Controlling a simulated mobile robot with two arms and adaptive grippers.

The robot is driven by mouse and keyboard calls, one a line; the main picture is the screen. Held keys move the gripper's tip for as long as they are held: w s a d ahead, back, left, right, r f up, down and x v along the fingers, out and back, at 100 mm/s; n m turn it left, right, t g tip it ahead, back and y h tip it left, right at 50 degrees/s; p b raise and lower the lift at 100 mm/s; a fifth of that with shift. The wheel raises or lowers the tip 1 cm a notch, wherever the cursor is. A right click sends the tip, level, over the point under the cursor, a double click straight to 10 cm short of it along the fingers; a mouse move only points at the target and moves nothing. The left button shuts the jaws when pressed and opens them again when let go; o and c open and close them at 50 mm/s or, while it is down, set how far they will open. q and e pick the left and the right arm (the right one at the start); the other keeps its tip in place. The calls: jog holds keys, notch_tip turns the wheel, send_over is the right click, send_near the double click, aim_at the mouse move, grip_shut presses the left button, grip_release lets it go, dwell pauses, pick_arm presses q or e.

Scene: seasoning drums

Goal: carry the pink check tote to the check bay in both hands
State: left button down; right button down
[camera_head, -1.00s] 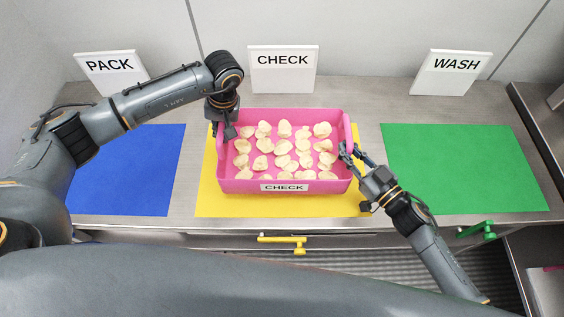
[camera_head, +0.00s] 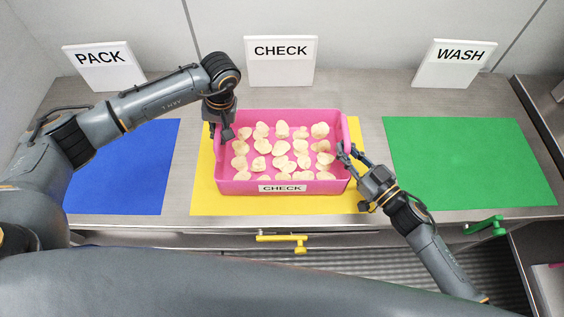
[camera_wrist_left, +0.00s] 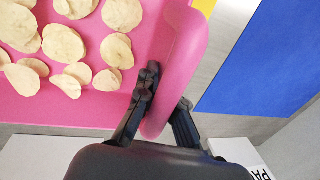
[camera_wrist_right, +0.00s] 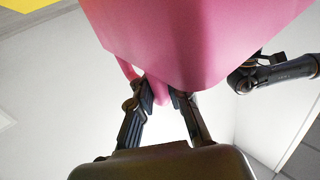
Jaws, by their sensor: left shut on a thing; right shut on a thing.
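The pink tote (camera_head: 228,187), labelled CHECK and holding several pale chips (camera_head: 281,148), is over the yellow mat (camera_head: 203,195) in front of the CHECK sign. From the head view I cannot tell whether it rests on the mat or is held just above. My left gripper (camera_head: 222,130) is shut on the tote's left handle, which shows between its fingers in the left wrist view (camera_wrist_left: 180,75). My right gripper (camera_head: 346,152) is shut on the tote's right side; in the right wrist view its fingers (camera_wrist_right: 163,95) close around the pink handle.
A blue mat (camera_head: 120,170) with a PACK sign (camera_head: 103,66) is at left, and a green mat (camera_head: 470,160) with a WASH sign (camera_head: 454,63) at right. The CHECK sign (camera_head: 281,62) stands behind the tote. Yellow (camera_head: 283,238) and green (camera_head: 485,226) handles are at the counter's front.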

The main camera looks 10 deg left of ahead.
aim_at(218, 125)
pick_arm(q)
jog(key=shift+a+f+b, duration=0.4)
jog(key=shift+f+b, duration=0.05)
jog(key=shift+f, duration=0.15)
pick_arm(e)
jog(key=shift+w+d+f, duration=0.15)
jog(key=shift+d+f, duration=0.15)
jog(key=shift+f, duration=0.2)
pick_arm(q)
jog(key=c, duration=1.6)
grip_release()
jog(key=shift+r, duration=0.2)
pick_arm(e)
jog(key=c, duration=1.5)
grip_release()
jog(key=shift+r, duration=0.1)
pick_arm(q)
jog(key=shift+o, duration=0.6)
jog(key=shift+d, duration=0.1)
pick_arm(e)
jog(key=shift+o, duration=1)
pick_arm(q)
jog(key=shift+d, duration=0.1)
pick_arm(e)
jog(key=shift+a, duration=0.15)
